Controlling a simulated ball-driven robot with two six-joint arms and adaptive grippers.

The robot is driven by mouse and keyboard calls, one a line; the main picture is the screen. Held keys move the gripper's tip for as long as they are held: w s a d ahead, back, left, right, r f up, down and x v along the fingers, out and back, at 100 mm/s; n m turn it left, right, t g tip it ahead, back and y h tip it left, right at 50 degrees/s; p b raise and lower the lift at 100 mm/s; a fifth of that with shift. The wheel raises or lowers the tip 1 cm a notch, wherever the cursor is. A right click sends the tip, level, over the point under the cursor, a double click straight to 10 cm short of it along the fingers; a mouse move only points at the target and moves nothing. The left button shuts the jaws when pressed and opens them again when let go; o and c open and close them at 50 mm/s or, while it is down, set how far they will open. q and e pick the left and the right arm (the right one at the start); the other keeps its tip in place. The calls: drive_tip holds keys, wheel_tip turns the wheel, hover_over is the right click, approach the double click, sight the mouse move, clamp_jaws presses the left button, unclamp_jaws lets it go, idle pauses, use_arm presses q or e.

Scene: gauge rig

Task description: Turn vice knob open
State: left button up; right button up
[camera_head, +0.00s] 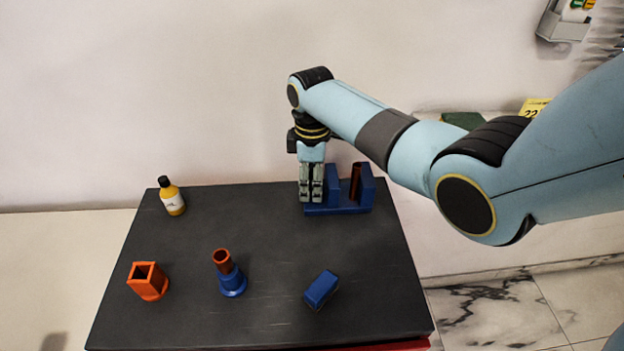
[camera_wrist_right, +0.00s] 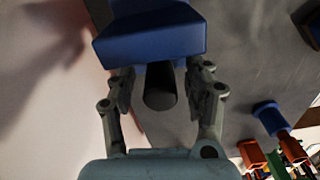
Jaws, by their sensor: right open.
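The blue vice (camera_head: 338,210) stands at the back right of the dark table, with a brown-orange tube (camera_head: 355,183) upright between its two blocks. In the right wrist view the vice's blue body (camera_wrist_right: 155,42) fills the top, and its dark round knob (camera_wrist_right: 160,92) sticks out towards me. My right gripper (camera_head: 311,197) points down at the vice's left end. Its fingers are open, one on each side of the knob, with a visible gap at the right finger; contact at the left finger is unclear. In the head view the gripper hides the knob. My left gripper is not in view.
A yellow bottle (camera_head: 172,197) stands at the back left. An orange square holder (camera_head: 148,281), a blue stand (camera_head: 232,283) with an orange tube (camera_head: 222,260), and a blue block (camera_head: 321,289) are along the front. The middle of the table (camera_head: 250,220) is clear.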

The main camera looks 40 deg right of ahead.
sight(312, 172)
drive_tip(key=shift+r, duration=0.1)
wheel_tip(312, 172, up, 12)
drive_tip(key=shift+f, duration=0.1)
idle(0.7)
